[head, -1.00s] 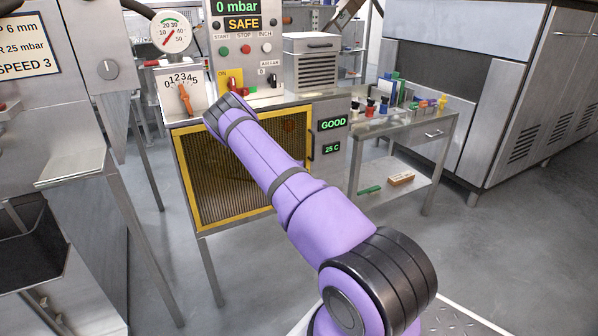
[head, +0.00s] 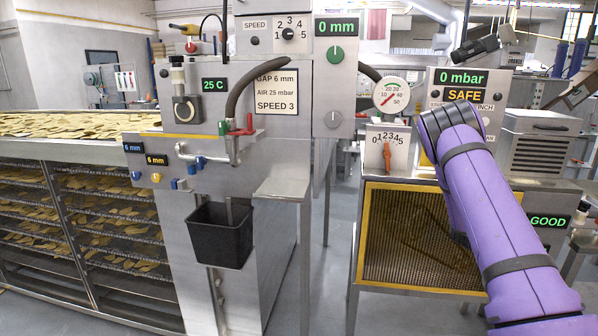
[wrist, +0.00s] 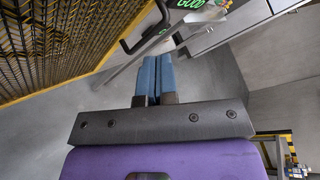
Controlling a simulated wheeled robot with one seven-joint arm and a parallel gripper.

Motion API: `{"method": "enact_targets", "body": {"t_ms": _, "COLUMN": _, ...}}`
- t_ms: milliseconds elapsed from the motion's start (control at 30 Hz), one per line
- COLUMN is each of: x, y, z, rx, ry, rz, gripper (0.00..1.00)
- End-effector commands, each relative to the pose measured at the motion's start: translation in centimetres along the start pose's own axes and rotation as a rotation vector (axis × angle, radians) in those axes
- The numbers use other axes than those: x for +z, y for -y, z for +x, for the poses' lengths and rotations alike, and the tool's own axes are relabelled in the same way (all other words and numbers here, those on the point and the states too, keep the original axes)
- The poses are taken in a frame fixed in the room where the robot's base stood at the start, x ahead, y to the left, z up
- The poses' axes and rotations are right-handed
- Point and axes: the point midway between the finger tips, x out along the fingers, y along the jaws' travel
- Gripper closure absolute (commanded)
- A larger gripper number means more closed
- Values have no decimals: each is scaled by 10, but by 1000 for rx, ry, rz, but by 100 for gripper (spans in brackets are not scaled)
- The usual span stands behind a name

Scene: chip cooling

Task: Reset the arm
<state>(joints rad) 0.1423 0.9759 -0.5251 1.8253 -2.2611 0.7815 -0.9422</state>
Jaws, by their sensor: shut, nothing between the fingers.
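My gripper (wrist: 153,80) shows in the wrist view with its two blue fingers together and nothing between them. It is in free air above the grey floor, apart from the yellow-framed mesh panel (wrist: 50,40) at the upper left. In the head view my purple arm reaches up from the lower right, in front of the control cabinet with the "0 mbar" and "SAFE" displays (head: 464,78). My gripper itself is hidden in the head view.
The yellow-edged mesh panel (head: 408,235) stands close beside my arm. A grey machine with a "GAP 6 mm" sign (head: 275,90) and a black bin (head: 220,237) is at centre left. Racks of chips (head: 100,225) fill the left. Floor shows between the machines.

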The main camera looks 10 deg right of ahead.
Motion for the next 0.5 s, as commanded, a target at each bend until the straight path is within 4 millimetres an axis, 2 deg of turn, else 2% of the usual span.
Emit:
{"method": "enact_targets", "body": {"t_ms": 33, "x": 11, "y": 16, "z": -12, "rx": -17, "ry": -19, "rz": 95, "gripper": 100}}
{"method": "enact_targets", "body": {"t_ms": 200, "x": 33, "y": 61, "z": -50, "rx": -70, "ry": -96, "rz": 403, "gripper": 100}}
{"method": "enact_targets", "body": {"t_ms": 500, "x": 52, "y": 126, "z": -129, "rx": -137, "ry": -251, "rz": 924, "gripper": 100}}
